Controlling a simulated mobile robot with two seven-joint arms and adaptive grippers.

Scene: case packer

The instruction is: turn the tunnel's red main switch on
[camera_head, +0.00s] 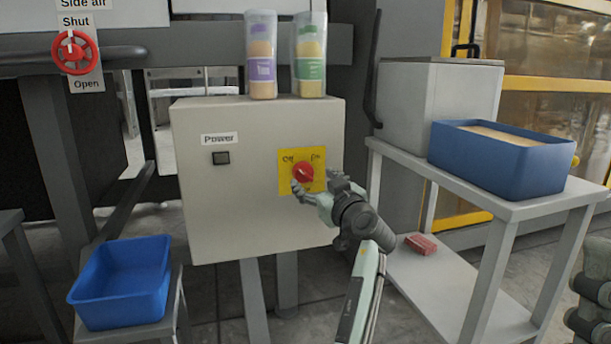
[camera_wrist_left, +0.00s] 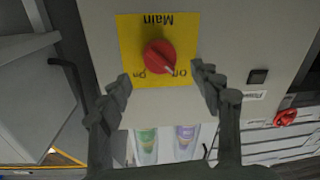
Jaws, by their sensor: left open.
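The red main switch (camera_head: 303,172) is a round knob on a yellow plate (camera_head: 285,188) on the front of a grey cabinet (camera_head: 225,225). In the left wrist view the plate appears upside down, and the white mark on the red knob (camera_wrist_left: 158,57) points towards the "Off" label. My left gripper (camera_head: 318,183) is in front of the plate, just below and right of the knob in the head view. In the wrist view its open fingers (camera_wrist_left: 160,76) are on either side of the knob, apart from it, with nothing between them.
A dark square under the "Power" label (camera_head: 221,158) is on the cabinet. Purple (camera_head: 262,72) and green (camera_head: 310,75) labelled bottles stand on top. A red valve wheel (camera_head: 74,52) is upper left. A blue bin (camera_head: 122,285) stands lower left, a blue crate (camera_head: 500,165) on the right table.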

